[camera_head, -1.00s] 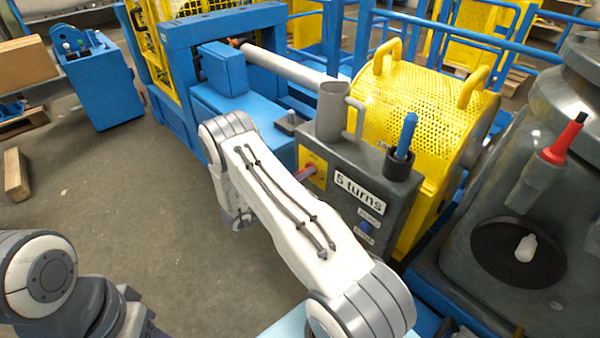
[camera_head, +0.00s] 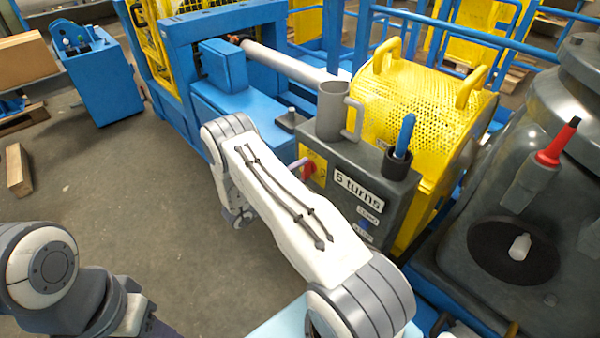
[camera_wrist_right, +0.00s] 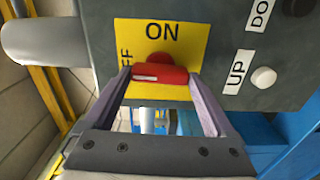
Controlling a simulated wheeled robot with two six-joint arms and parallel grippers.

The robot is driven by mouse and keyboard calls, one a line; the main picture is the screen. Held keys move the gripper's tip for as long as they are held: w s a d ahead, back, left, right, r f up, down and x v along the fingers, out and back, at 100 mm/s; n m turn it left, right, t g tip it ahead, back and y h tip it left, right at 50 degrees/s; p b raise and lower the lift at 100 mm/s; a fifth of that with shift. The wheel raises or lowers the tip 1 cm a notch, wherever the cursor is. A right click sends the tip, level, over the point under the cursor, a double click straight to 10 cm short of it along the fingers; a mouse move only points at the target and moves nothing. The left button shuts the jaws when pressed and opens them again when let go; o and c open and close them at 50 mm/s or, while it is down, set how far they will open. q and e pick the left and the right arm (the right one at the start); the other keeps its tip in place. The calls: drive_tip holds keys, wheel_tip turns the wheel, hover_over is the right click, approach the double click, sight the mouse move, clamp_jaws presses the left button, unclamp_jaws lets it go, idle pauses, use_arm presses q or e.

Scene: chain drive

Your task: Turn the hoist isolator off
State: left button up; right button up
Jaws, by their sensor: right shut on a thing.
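The hoist isolator is a red handle (camera_wrist_right: 160,74) on a yellow plate (camera_wrist_right: 158,40) marked ON and OFF. It sits on the side of a grey control box (camera_head: 388,190). In the right wrist view the handle lies between the two fingertips of my right gripper (camera_wrist_right: 160,80), which is shut on it. ON is above the handle and OFF, partly hidden, is at its left. In the head view the red handle (camera_head: 309,169) shows small, and my right arm hides most of the gripper. My left arm is at the lower left; its gripper is mostly cut off at the bottom edge.
The box carries a "5 turns" label (camera_head: 358,190), UP (camera_wrist_right: 234,78) and DOWN buttons, a grey mug-like part (camera_head: 332,112) and a blue-handled tool (camera_head: 404,135) on top. A yellow perforated guard (camera_head: 425,105) stands behind. Open floor (camera_head: 120,210) lies at the left.

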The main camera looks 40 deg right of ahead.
drive_tip(key=shift+n, duration=0.4)
drive_tip(key=o, duration=1.1)
drive_tip(key=shift+c, duration=0.2)
drive_tip(key=a+b, duration=0.1)
drive_tip(key=a, duration=0.9)
drive_tip(key=shift+s+a, duration=0.3)
drive_tip(key=shift+s, duration=0.05)
drive_tip(key=shift+w, duration=0.1)
